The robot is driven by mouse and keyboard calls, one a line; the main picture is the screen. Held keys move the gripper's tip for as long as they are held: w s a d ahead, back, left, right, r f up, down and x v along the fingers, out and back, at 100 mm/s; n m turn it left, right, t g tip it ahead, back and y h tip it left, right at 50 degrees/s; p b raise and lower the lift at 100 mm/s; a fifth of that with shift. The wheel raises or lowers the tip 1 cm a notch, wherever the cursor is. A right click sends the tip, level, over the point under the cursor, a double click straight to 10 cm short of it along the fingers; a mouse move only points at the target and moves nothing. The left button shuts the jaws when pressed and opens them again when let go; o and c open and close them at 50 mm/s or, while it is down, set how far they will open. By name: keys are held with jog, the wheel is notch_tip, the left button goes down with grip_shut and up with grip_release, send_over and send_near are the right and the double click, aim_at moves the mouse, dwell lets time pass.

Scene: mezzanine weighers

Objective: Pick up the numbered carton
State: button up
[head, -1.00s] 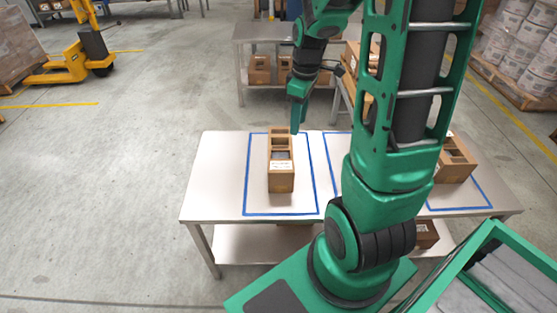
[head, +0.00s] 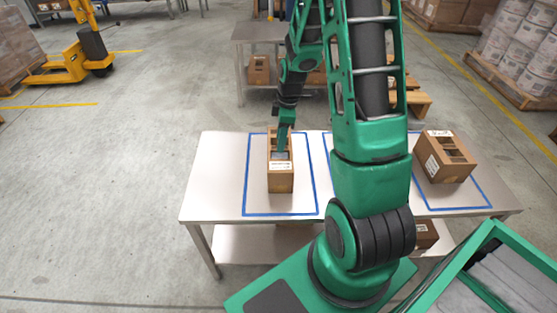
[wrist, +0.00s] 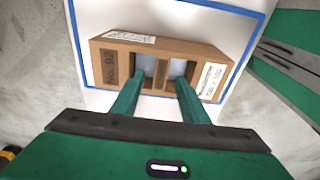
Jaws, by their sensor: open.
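The numbered carton (head: 281,183) is a brown box with open cells on top and a white label on its near side. It lies inside a blue-taped outline on the left of the table. In the wrist view the carton (wrist: 165,48) shows two openings, a dark patch reading "No. 92" and white labels. My gripper (head: 280,152) is over the carton's top in the head view. In the wrist view my gripper (wrist: 159,82) is open, with one finger at each opening and the divider between them. I cannot tell whether the fingertips touch the carton.
The pale table (head: 215,175) has bare room left of the outline. A second brown carton (head: 444,158) stands in a taped outline at the right. Behind is another table (head: 258,34) with boxes on its shelf. A green-rimmed bin (head: 460,268) stands at the near right.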

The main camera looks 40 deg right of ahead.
jog(key=shift+w+a+f, duration=0.1)
jog(key=shift+a+f, duration=0.05)
jog(key=shift+f, duration=2.2)
grip_shut()
